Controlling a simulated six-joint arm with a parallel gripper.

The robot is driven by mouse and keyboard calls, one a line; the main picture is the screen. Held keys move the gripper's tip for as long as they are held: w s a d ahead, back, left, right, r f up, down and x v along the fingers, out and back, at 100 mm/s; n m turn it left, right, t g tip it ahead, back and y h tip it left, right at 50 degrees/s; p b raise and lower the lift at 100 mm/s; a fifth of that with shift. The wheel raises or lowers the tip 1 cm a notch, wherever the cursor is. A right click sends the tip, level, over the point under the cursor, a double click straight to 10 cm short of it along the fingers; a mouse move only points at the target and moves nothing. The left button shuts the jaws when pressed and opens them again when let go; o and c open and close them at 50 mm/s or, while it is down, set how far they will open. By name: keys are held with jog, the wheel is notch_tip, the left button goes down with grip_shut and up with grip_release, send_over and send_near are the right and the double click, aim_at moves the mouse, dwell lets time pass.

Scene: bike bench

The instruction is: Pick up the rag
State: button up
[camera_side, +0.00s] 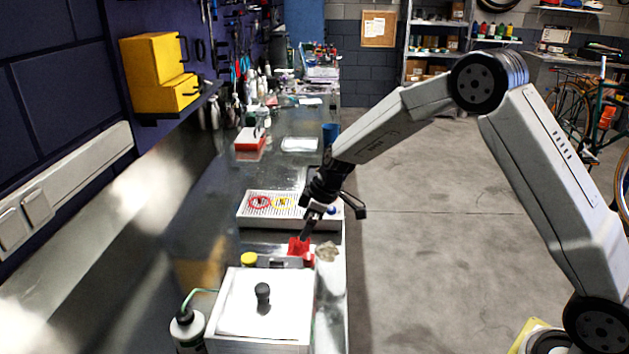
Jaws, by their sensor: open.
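My gripper (307,232) points down over the bench's right side, near its front edge. It is open. A small crumpled beige cloth (327,252), which looks like the rag, lies on the bench close to the right edge. A red object (299,248) sits just left of it, directly below my fingertips. I cannot tell what the red object is, or whether a fingertip touches it. The cloth is to the lower right of the fingertips and apart from them in the picture.
A white box (225,327) with a black knob stands at the front, beside a bottle with a green tube (187,331). A yellow-lidded item (249,259) is behind the box. A white tray with labels (243,222) lies behind the gripper. A blue cup (331,133) stands further back.

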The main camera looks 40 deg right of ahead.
aim_at(296, 240)
jog(key=shift+x, duration=2.55)
jog(key=shift+s+a, duration=0.1)
jog(key=shift+s, duration=0.05)
jog(key=c, duration=1.3)
jog(key=shift+r, duration=0.75)
jog(key=s+r, duration=1.1)
jog(key=s, duration=0.3)
jog(key=shift+d+r, duration=0.25)
jog(key=shift+d, duration=0.1)
